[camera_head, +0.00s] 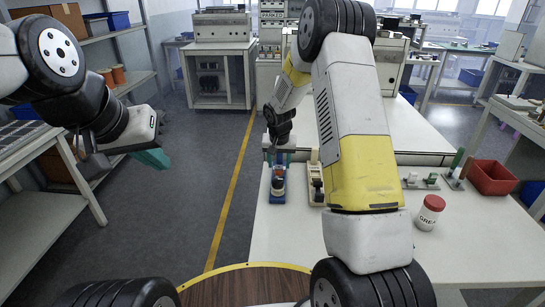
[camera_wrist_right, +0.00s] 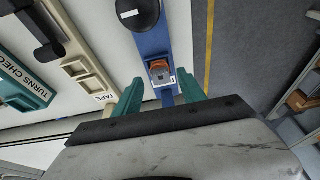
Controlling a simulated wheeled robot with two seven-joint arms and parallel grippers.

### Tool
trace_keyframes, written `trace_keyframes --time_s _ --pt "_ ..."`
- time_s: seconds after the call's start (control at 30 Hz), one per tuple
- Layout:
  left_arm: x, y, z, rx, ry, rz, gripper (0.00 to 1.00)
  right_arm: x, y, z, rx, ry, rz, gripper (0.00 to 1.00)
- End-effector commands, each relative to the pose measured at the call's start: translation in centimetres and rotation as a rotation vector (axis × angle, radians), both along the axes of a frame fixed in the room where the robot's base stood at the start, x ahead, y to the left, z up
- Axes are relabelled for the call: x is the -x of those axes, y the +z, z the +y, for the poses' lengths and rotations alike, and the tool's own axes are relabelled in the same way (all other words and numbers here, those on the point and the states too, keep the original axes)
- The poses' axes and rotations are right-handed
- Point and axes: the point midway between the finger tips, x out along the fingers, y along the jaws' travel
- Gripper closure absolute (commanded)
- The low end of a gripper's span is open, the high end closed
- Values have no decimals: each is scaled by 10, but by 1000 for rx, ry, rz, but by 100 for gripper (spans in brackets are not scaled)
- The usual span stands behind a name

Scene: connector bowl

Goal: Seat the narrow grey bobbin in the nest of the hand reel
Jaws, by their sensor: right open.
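My right gripper (camera_head: 279,150) is open above the far left of the white table, over a blue fixture (camera_head: 278,197). In the right wrist view its teal fingertips (camera_wrist_right: 160,82) stand apart on either side of the blue fixture (camera_wrist_right: 153,45), with a small orange-brown and grey part (camera_wrist_right: 161,71) between them. I cannot tell whether they touch it. No fixture can be surely read as the hand reel. The narrow grey bobbin cannot be surely identified; a small pale piece (camera_head: 412,177) stands at the right. My left gripper (camera_head: 155,158) hangs over the floor, its opening unclear.
A cream fixture (camera_head: 316,190), labelled TAPE in the wrist view (camera_wrist_right: 92,75), stands beside the blue one. A green TURNS CHECK fixture (camera_wrist_right: 22,78) lies beyond it. A red-lidded jar (camera_head: 430,212) and red bin (camera_head: 491,177) stand right. The front table is clear.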

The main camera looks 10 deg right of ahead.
Motion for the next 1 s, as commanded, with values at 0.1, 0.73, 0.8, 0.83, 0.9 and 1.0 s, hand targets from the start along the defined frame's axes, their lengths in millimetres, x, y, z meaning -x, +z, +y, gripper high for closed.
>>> trace_keyframes --time_s 0.1,0.73,0.8,0.83,0.9,1.0 --pt "0 0 0 0 0 0 100 7 27 2 -1 1 -4 52" --pt "0 0 0 0 0 0 100 50 132 1 -15 13 -24 52" --pt "0 0 0 0 0 0 100 70 158 -3 -27 27 -39 52" --pt "0 0 0 0 0 0 100 80 171 -5 -32 34 -49 52" --pt "0 0 0 0 0 0 100 108 198 -8 -47 53 -67 52" --pt "0 0 0 0 0 0 100 150 230 -12 -67 86 -96 52"
